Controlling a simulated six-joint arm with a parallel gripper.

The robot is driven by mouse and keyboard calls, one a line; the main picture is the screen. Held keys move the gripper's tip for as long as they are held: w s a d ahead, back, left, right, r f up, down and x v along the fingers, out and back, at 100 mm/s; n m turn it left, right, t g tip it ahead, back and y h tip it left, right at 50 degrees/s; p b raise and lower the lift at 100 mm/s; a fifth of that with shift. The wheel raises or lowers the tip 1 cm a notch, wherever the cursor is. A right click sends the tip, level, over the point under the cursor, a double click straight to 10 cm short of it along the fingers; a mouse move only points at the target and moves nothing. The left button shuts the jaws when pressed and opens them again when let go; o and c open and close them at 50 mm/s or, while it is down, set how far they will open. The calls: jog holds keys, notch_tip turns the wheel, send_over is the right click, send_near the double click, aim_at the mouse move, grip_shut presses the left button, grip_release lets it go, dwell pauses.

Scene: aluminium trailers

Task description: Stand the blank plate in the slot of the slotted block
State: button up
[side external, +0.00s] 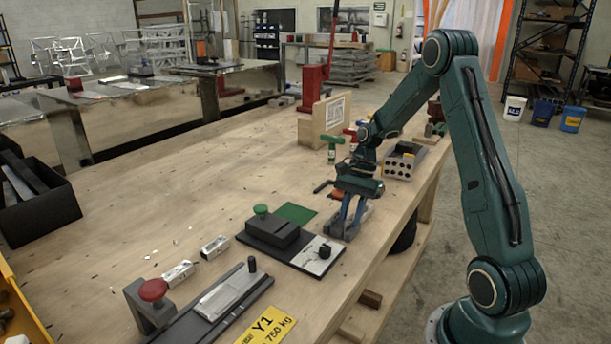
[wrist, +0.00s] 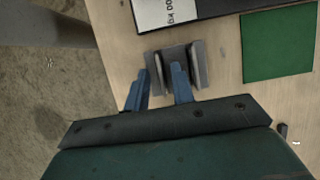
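My gripper (side external: 346,212) points down at a small grey slotted block (wrist: 171,54) near the bench's right edge. The block's base shows beside the fingers in the side view (side external: 338,232). In the wrist view, my gripper's two blue fingers (wrist: 163,82) are apart, with a clear gap between them. Light grey upright pieces stand at the block, one (wrist: 201,66) right of the right finger and another (wrist: 153,66) between the fingertips. I cannot tell which is the blank plate, nor whether the fingers touch anything.
A black fixture with a green knob (side external: 261,211) stands left of my gripper, beside a green mat (side external: 296,213). A red-knobbed fixture (side external: 153,290) is at the front. A grey block with holes (side external: 402,162) and a wooden sign stand (side external: 325,120) are behind. The bench's middle left is mostly clear.

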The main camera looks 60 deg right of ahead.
jog(key=v, duration=1.3)
jog(key=shift+s+d+r, duration=0.15)
jog(key=shift+d+r, duration=0.1)
jog(key=shift+r, duration=0.05)
dwell(0.6)
